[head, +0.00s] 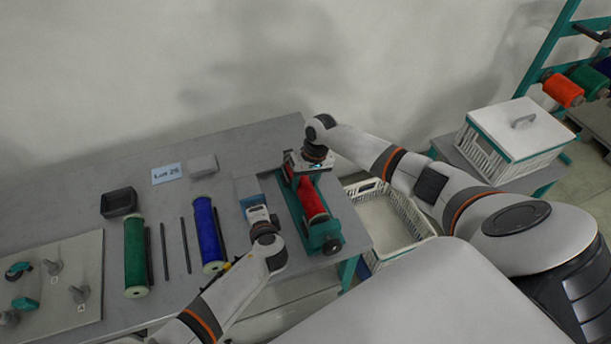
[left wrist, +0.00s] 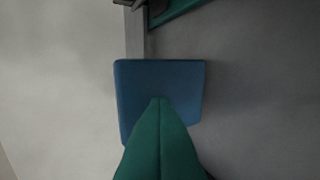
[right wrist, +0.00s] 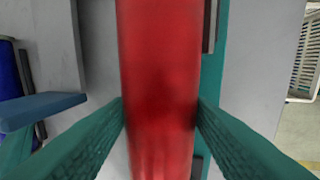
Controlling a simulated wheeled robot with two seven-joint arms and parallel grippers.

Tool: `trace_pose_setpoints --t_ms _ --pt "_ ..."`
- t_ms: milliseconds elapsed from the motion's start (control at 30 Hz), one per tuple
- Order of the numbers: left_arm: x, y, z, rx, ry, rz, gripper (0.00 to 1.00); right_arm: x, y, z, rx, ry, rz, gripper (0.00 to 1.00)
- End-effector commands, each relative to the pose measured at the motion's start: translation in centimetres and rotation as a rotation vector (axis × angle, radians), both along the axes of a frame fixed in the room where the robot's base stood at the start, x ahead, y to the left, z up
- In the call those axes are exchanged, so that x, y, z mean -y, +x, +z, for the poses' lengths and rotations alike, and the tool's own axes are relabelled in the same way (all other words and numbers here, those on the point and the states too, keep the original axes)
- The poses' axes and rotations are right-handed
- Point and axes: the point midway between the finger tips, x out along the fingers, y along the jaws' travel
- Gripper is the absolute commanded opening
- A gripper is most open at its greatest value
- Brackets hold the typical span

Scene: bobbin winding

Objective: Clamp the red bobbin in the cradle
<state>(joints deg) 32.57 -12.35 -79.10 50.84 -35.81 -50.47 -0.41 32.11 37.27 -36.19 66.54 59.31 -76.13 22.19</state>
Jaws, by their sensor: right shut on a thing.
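The red bobbin (head: 312,199) lies lengthwise along the teal cradle (head: 320,232) on the table's right part. My right gripper (head: 306,168) is over the bobbin's far part. In the right wrist view its two teal fingers press on both sides of the red bobbin (right wrist: 160,75). Its fingers hide part of the cradle, so I cannot tell how the far end sits. My left gripper (head: 255,208) is left of the cradle, its teal fingers together (left wrist: 160,135). A flat blue piece (left wrist: 160,75) is at their tips; I cannot tell if it is held.
A green bobbin (head: 135,255) and a blue bobbin (head: 207,235) lie left of my left arm, with dark rods (head: 185,245) nearby. A dark box (head: 119,202) stands farther back. A white crate (head: 385,220) is right of the table.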

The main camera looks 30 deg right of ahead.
Motion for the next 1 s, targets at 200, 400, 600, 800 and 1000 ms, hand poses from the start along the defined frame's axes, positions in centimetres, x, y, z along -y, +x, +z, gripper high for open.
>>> trace_pose_setpoints --t_ms 200,400,600,800,1000 --pt "0.6 -0.3 0.2 -0.002 -0.008 -0.005 0.0 0.0 0.0 0.1 0.001 0.001 0.0 0.73" --pt "0.6 -0.3 0.2 -0.002 -0.008 -0.005 0.0 0.0 0.0 0.0 0.0 0.0 0.0 0.73" --pt "0.6 -0.3 0.2 -0.002 -0.008 -0.005 0.0 0.1 0.1 1.2 0.004 0.0 0.001 0.73" --pt "0.6 -0.3 0.2 -0.003 -0.008 -0.005 0.0 0.1 0.2 4.6 0.005 -0.001 0.002 0.73" --pt "0.6 -0.3 0.2 -0.002 -0.008 -0.005 0.0 0.0 0.2 8.4 0.004 -0.001 0.0 0.73"
